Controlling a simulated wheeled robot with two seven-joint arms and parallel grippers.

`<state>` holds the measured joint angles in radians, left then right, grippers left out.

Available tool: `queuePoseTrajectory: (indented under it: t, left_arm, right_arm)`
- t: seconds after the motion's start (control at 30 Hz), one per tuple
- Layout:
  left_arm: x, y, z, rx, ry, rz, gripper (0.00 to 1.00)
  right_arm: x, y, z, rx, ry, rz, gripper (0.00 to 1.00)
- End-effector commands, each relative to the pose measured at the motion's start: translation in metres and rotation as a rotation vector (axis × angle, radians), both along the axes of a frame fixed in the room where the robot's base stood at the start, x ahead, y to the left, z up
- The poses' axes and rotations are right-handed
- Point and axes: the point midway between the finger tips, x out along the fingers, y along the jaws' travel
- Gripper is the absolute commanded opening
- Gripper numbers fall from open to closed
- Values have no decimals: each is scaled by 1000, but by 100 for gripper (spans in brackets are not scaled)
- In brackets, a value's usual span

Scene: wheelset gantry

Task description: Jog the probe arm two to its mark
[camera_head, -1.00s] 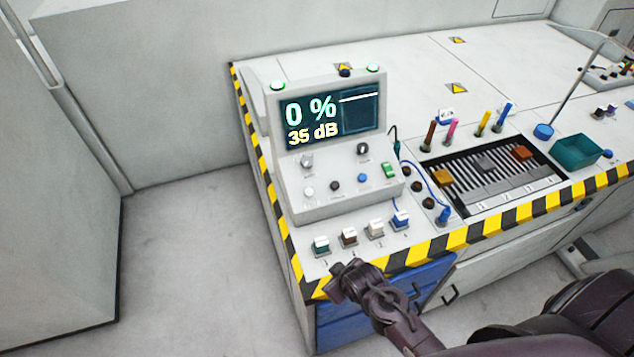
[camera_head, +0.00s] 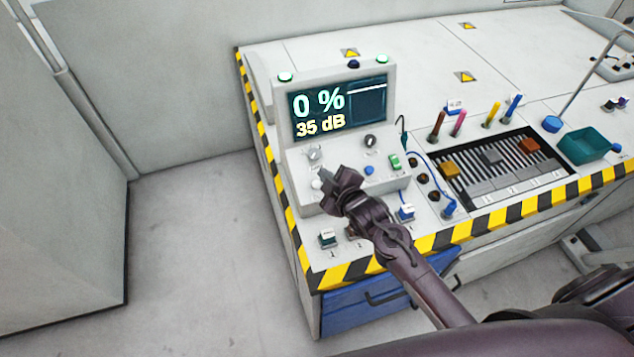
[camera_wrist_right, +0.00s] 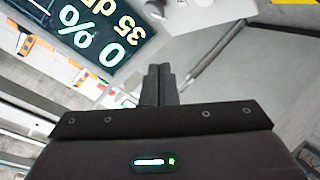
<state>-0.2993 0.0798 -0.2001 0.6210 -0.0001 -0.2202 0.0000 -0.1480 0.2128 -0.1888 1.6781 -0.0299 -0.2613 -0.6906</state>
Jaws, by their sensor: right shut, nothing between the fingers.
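My right gripper (camera_head: 327,180) is shut and empty, in front of the console's lower panel. In the right wrist view its fingertips (camera_wrist_right: 158,72) are together. The console screen (camera_head: 337,108) reads 0 % and 35 dB. On the front ledge are small rocker switches: the one marked 1 (camera_head: 327,238) is clear, a blue one (camera_head: 406,212) is at the right, and those between are mostly hidden by my arm. I cannot tell which part is probe arm two.
The console panel has a dark knob (camera_head: 370,141), a green switch (camera_head: 394,161) and a blue button (camera_head: 369,170). Several coloured pens (camera_head: 460,122) stand behind the bed. A teal tray (camera_head: 585,146) sits at right. A striped edge (camera_head: 480,223) borders the bench.

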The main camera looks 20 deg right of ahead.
Motion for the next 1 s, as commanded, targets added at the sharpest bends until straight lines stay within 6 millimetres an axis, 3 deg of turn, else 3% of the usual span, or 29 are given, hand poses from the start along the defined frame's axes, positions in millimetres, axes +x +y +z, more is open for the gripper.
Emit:
queuePoseTrajectory:
  t: [0.27,0.67,1.0]
  left_arm:
    - [0,0,-13,0,0,0,36]
    - [-1,0,-71,0,1,0,36]
    - [-1,0,-87,0,2,0,36]
  right_arm:
    - [3,0,-13,2,2,-1,0]
    - [25,1,-63,1,1,-1,0]
    - [36,1,-80,2,2,-1,0]
